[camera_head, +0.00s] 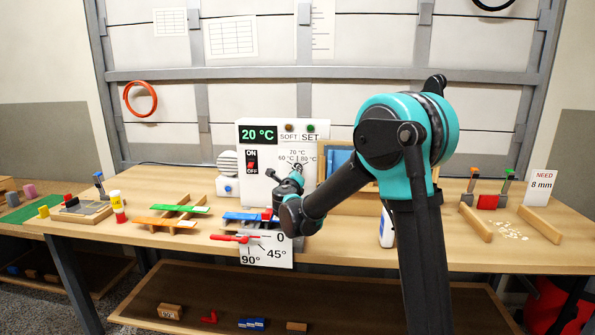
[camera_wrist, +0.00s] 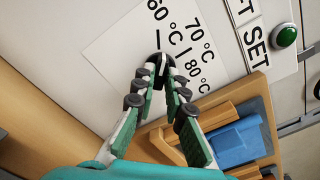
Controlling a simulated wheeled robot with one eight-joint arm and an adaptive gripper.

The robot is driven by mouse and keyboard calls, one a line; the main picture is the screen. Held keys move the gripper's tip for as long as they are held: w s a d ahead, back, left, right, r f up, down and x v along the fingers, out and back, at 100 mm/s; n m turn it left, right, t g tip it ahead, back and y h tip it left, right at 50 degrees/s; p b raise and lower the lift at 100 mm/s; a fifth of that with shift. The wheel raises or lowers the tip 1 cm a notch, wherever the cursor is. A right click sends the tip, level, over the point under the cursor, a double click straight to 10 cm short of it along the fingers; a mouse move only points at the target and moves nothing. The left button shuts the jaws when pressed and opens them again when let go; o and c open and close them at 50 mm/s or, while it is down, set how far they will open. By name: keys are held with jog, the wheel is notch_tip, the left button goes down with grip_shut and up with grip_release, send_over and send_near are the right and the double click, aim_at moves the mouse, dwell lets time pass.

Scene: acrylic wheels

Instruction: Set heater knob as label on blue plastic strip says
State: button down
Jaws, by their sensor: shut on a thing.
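The heater (camera_head: 264,140) is a white upright panel with a green "20 °C" display. Its knob (camera_wrist: 160,58) is small and dark, with a scale of 60, 70 and 80 °C around it in the wrist view. My gripper (camera_wrist: 163,70) has its fingertips closed around the knob; it also shows against the heater in the head view (camera_head: 297,171). The fingers hide most of the knob, so I cannot tell its exact setting. A blue plastic strip (camera_head: 238,215) lies on the bench in front of the heater; no label on it is readable.
A red ON/OFF switch (camera_head: 252,162) is on the heater's left side. A wooden holder with a blue part (camera_wrist: 236,143) stands close to the right. A white angle chart (camera_head: 266,250) hangs at the bench front. Strips on wooden racks (camera_head: 178,212) lie to the left.

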jog(key=shift+n, duration=1.1)
jog(key=shift+n, duration=0.5)
jog(key=c, duration=1.4)
grip_release()
jog(key=shift+c, duration=0.2)
jog(key=shift+s, duration=0.1)
jog(key=s, duration=0.6)
jog(key=shift+s, duration=0.4)
jog(key=shift+a, duration=0.1)
